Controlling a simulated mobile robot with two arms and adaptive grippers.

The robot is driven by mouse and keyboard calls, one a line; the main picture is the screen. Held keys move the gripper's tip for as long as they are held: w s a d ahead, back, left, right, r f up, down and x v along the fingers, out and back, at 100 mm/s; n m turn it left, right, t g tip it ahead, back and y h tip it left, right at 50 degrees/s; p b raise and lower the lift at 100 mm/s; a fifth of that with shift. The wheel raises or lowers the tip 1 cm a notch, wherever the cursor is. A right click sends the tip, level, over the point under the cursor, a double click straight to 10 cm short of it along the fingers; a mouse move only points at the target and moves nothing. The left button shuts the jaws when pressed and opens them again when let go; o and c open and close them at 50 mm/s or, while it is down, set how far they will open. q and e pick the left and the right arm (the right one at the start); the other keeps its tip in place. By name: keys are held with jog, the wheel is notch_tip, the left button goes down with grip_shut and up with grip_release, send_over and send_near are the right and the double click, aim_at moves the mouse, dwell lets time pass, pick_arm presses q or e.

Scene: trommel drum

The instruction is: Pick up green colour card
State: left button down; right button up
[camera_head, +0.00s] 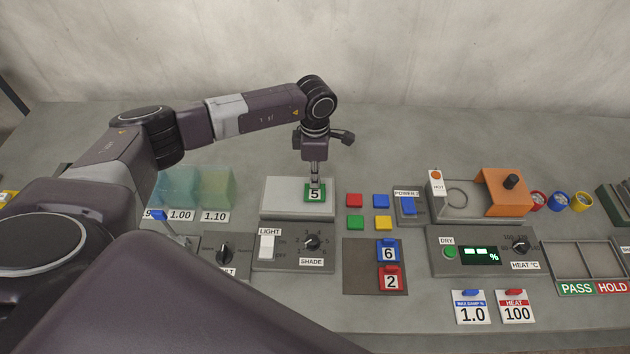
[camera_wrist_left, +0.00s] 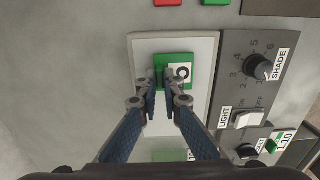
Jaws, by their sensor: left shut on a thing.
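The green colour card (camera_head: 314,196), marked 5, is at the front right of the pale light panel (camera_head: 283,202). My left gripper (camera_head: 314,184) points down from above and is shut on the card's raised part. In the left wrist view, the green card (camera_wrist_left: 176,59) lies between and beyond the fingertips (camera_wrist_left: 167,80), over the white panel (camera_wrist_left: 204,45). The fingers hide part of it. I cannot tell whether the card still touches the panel. My right gripper is not in view.
Red, green, blue and yellow tiles (camera_head: 368,211) lie right of the panel. A blue 6 card (camera_head: 388,252) and a red 2 card (camera_head: 391,280) sit on a dark mat. The light control box (camera_head: 293,254) is in front. An orange device (camera_head: 505,193) stands further right.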

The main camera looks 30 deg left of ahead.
pick_arm(q)
notch_tip(320, 180, up, 20)
jog(key=b, duration=0.5)
jog(key=shift+f, duration=0.15)
jog(key=shift+f, duration=0.1)
